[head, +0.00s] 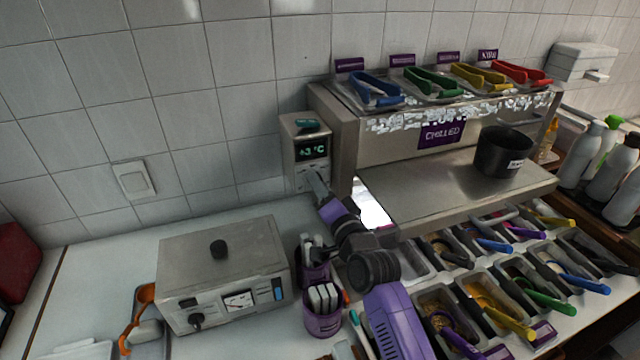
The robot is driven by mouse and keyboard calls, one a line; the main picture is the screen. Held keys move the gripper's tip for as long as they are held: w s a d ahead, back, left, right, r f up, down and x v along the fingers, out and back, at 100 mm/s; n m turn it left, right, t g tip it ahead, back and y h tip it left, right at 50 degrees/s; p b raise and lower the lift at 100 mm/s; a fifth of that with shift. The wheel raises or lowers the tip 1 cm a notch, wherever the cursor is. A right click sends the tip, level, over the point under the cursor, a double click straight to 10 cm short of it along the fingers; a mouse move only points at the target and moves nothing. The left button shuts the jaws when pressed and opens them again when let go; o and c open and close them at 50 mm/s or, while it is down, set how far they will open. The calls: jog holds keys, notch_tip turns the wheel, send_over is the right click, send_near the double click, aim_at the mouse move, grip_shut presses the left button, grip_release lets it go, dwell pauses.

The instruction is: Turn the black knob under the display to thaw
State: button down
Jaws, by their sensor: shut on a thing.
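A grey control box (291,133) stands at the left end of the steel topping unit. Its dark display (311,148) reads about +3 °C in green. A teal-green item (307,124) sits above the display. My gripper (313,179) reaches up from the lower right to the panel just under the display. It is shut on the black knob there, which its fingers and wrist hide. The knob's setting and any marks around it cannot be read.
A metal box (215,262) with a gauge and knobs stands at the left front. Purple cups (322,320) stand close by my arm. Topping trays with coloured spoons fill the right. A black pot (502,152) stands on the steel shelf (430,200).

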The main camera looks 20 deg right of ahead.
jog(key=shift+m+h+p, duration=0.3)
jog(key=shift+m+p, duration=0.4)
jog(key=shift+m, duration=1.4)
jog(key=c, duration=1.3)
grip_release()
jog(key=shift+s+f, duration=0.1)
jog(key=s, duration=0.7)
jog(key=shift+s+d+f, duration=0.2)
jog(key=shift+s+f, duration=0.05)
jog(key=shift+s, duration=0.1)
jog(key=shift+s, duration=0.1)
